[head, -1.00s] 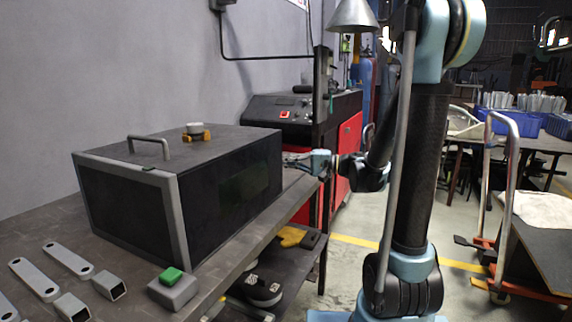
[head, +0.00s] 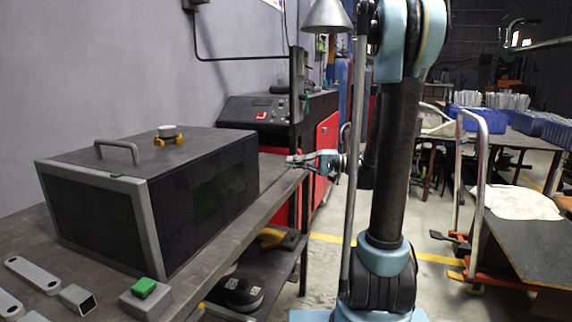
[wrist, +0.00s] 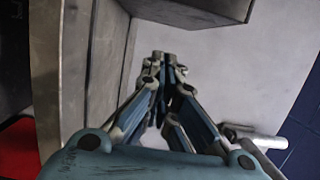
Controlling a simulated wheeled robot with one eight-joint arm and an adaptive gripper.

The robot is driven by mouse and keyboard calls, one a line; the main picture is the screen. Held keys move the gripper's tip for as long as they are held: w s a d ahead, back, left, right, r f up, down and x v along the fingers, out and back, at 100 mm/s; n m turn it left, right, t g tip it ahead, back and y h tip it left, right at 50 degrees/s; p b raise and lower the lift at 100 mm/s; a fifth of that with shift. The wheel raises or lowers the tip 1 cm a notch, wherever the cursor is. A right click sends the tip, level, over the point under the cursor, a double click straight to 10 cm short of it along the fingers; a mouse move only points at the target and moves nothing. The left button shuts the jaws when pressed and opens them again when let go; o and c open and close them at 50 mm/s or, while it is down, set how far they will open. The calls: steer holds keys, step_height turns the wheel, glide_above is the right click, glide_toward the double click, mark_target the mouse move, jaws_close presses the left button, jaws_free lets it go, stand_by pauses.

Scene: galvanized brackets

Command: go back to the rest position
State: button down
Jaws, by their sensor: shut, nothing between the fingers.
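My gripper (head: 296,161) is beyond the far right corner of the dark box, close to the workbench's right edge in the head view. In the wrist view my gripper (wrist: 164,60) has its fingers together with nothing between them. My arm stands upright at the right of the bench in the head view.
The dark box (head: 95,220) with a top handle sits on the workbench (head: 225,245). Grey metal brackets (head: 33,275) and a green button box (head: 145,295) lie in front. A red-black machine (head: 255,115) stands behind. A trolley (head: 520,250) is at right, with open floor between.

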steer(key=s+f+h, duration=0.5)
steer(key=s, duration=0.1)
steer(key=s+d+f+n+h, duration=0.1)
steer(key=s+d+f+h, duration=1.2)
steer(key=s+d, duration=0.3)
steer(key=shift+s+d+f, duration=0.4)
steer(key=shift+d+f, duration=0.1)
steer(key=shift+d, duration=0.85)
